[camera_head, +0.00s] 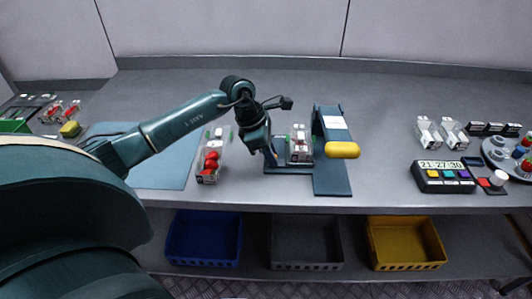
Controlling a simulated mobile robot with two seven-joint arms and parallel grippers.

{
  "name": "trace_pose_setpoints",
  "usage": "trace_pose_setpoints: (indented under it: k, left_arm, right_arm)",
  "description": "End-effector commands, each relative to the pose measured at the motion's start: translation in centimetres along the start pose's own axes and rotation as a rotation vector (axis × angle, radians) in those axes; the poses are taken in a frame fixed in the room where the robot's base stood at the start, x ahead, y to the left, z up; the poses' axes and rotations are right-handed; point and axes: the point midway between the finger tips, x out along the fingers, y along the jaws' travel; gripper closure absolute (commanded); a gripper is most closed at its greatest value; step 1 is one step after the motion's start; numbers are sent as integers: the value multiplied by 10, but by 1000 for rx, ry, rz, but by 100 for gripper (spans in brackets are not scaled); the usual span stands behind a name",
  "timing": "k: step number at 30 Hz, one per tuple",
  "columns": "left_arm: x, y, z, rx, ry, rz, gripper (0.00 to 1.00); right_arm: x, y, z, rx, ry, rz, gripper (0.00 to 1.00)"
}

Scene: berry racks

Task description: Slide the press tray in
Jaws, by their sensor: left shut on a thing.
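The press (330,178) is a dark teal stand with an upright frame and a yellow handle (343,150), on the grey workbench. The dark press tray (287,171) lies at its left, with a clear punnet (299,148) standing on it. My left gripper (273,158) points down at the tray's left end, beside the punnet, and is shut on the tray there. The fingertips are small and partly hidden by the wrist. My right gripper is out of view.
A clear punnet of red berries (210,163) stands left of the tray, on or by the blue mat (168,172). A timer box (443,177) and two empty-looking punnets (428,131) are at right. Blue, grey and yellow bins (405,243) sit below the bench.

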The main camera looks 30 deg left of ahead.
Motion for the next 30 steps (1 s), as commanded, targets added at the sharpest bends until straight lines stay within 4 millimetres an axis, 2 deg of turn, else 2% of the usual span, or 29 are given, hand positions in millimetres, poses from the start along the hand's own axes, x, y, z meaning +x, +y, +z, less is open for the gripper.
trace_pose_setpoints:
  k: [3, 9, 13, 21, 22, 30]
  left_arm:
    - [14, 0, 30, 5, -9, 1, 100]
    - [29, 0, 67, 2, -7, 0, 100]
    - [31, 0, 76, 1, -3, 2, 100]
    - [31, -1, 77, 3, -6, 2, 100]
    - [31, -1, 78, 3, -7, 2, 81]
    - [30, 0, 76, 2, -4, 1, 60]
  right_arm:
    - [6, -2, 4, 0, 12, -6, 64]
    - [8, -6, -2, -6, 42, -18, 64]
    - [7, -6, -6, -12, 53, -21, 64]
    - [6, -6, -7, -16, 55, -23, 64]
    - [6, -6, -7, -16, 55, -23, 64]
    - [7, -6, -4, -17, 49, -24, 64]
